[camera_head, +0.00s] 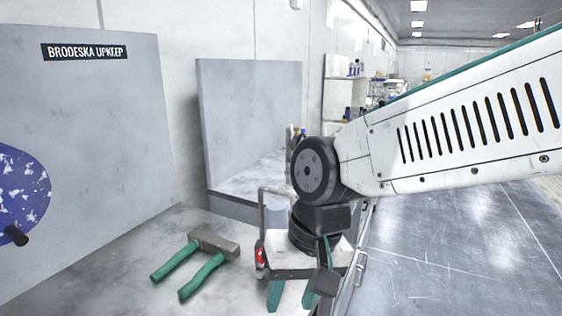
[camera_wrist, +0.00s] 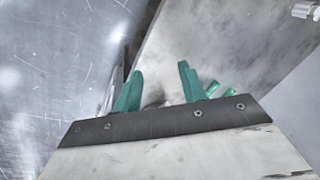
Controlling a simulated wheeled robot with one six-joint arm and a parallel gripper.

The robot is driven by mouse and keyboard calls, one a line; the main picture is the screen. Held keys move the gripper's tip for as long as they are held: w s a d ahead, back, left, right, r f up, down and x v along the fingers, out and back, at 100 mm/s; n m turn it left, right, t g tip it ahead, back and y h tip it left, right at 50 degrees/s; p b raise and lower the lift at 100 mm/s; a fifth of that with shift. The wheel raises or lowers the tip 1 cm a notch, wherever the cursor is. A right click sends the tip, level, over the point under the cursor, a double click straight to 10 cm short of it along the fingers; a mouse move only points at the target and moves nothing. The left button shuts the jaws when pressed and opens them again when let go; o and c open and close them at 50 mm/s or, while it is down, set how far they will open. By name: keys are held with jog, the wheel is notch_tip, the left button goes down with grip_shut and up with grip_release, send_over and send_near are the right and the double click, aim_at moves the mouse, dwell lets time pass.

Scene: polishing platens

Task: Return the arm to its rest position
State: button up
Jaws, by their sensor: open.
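My gripper (camera_head: 289,295) is at the lower middle of the head view, pointing down at the bench's right edge. Its two green fingers stand apart with nothing visible between them. In the wrist view the fingers of my gripper (camera_wrist: 157,88) are also spread and empty. My arm reaches in from the right of the head view and bends down at a dark round joint.
A grey bench (camera_head: 110,260) holds a tool with two green handles (camera_head: 205,262), left of my gripper. A grey panel (camera_head: 90,120) with a blue speckled disc (camera_head: 22,200) stands at left. Another panel (camera_head: 250,115) stands behind. Open floor (camera_head: 440,250) lies at right.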

jog(key=s+d+r+m+h, duration=0.1)
jog(key=s+d, duration=0.3)
jog(key=d, duration=0.8)
jog(key=s+d+r+m+t+h, duration=0.1)
jog(key=s+d, duration=0.3)
jog(key=d, duration=0.9)
jog(key=shift+d+r+m, duration=0.15)
jog(key=shift+m, duration=0.45)
jog(key=shift+s, duration=0.1)
